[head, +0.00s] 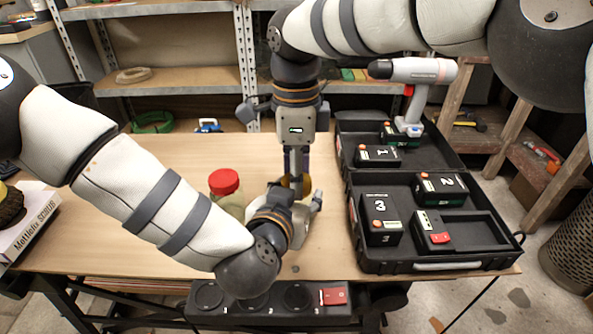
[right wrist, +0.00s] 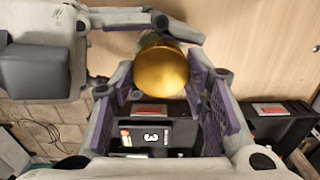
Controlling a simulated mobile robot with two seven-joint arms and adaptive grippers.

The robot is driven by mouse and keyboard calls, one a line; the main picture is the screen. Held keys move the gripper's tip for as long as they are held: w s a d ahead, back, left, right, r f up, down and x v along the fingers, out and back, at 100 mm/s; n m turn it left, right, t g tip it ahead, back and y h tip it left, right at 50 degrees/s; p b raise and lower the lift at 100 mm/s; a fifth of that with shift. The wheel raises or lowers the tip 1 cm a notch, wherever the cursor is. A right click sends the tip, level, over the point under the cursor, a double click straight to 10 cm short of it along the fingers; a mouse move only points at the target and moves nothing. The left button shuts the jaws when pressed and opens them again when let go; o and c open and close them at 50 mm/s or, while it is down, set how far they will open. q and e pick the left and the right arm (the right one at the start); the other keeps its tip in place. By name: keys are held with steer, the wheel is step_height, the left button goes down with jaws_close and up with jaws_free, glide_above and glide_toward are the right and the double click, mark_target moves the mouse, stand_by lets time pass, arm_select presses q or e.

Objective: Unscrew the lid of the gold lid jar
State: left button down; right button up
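The gold lid jar stands on the wooden bench; its gold lid (right wrist: 163,72) fills the middle of the right wrist view. In the head view the jar is mostly hidden behind my grippers. My left gripper (head: 302,198) comes in low from the side, its fingers around the jar's body below the lid; one finger shows at the top of the right wrist view, the other is hidden. My right gripper (head: 295,170) points straight down over the jar. Its purple-padded fingers (right wrist: 160,80) stand on both sides of the lid, very close; I cannot tell whether they press on it.
A red-lidded jar (head: 225,188) stands left of my left gripper. An open black case (head: 440,264) with numbered batteries and a drill (head: 411,85) lies on the right of the bench (head: 160,150). A white box (head: 25,222) is at far left. The back left of the bench is clear.

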steer(key=shift+n, duration=1.7)
steer(key=o, duration=1.3)
steer(key=shift+c, duration=0.2)
